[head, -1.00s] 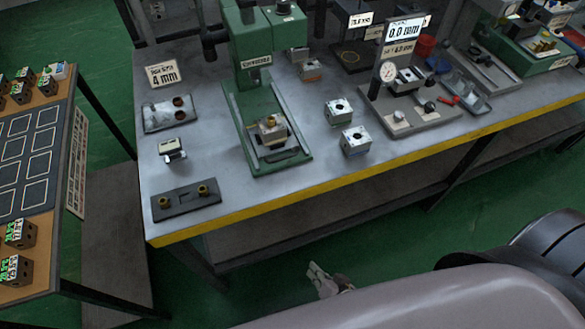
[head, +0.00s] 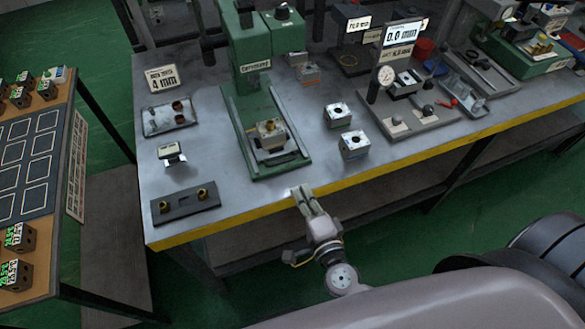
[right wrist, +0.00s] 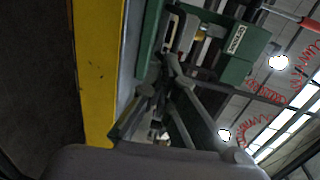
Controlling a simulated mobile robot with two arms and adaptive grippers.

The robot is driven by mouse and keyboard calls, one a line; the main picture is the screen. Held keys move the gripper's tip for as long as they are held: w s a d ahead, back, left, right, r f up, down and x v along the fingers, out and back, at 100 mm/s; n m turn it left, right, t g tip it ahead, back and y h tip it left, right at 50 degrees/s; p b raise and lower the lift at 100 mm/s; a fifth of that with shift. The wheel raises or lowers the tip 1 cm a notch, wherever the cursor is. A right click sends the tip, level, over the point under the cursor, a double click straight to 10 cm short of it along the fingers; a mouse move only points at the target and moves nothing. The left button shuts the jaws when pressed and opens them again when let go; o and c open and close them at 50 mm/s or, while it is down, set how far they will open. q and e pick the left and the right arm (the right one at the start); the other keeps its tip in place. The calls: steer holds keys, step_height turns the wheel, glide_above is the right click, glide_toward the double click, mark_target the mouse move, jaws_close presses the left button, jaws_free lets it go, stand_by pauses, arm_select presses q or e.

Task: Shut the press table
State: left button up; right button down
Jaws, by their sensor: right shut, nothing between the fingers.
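The green press (head: 250,45) stands on the grey bench with its long green base (head: 238,125) running toward the front edge. A dark grey press table (head: 287,158) sits near the front end of the base, out in front of the press head. A metal block with a brass part (head: 269,133) stands on it. My right gripper (head: 300,191) is shut and empty at the bench's yellow front edge, just in front of the press base and apart from the table. In the right wrist view its fingers (right wrist: 160,88) point toward the press. My left gripper is not in view.
Two metal blocks (head: 338,114) (head: 354,145) stand right of the press. A dial gauge stand (head: 385,80) is farther right. A dark plate with brass parts (head: 186,203), a small block (head: 172,154) and a tray (head: 169,118) lie left. Bare bench lies between.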

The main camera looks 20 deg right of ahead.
steer(key=p, duration=0.2)
glide_toward(279, 144)
steer(key=shift+d+f, duration=0.15)
steer(key=shift+f, duration=0.4)
steer(key=shift+w+r, duration=0.1)
steer(key=shift+w, duration=0.1)
steer(key=w, duration=0.4)
steer(key=w+p, duration=0.1)
steer(key=w, duration=0.4)
steer(key=shift+a, duration=0.2)
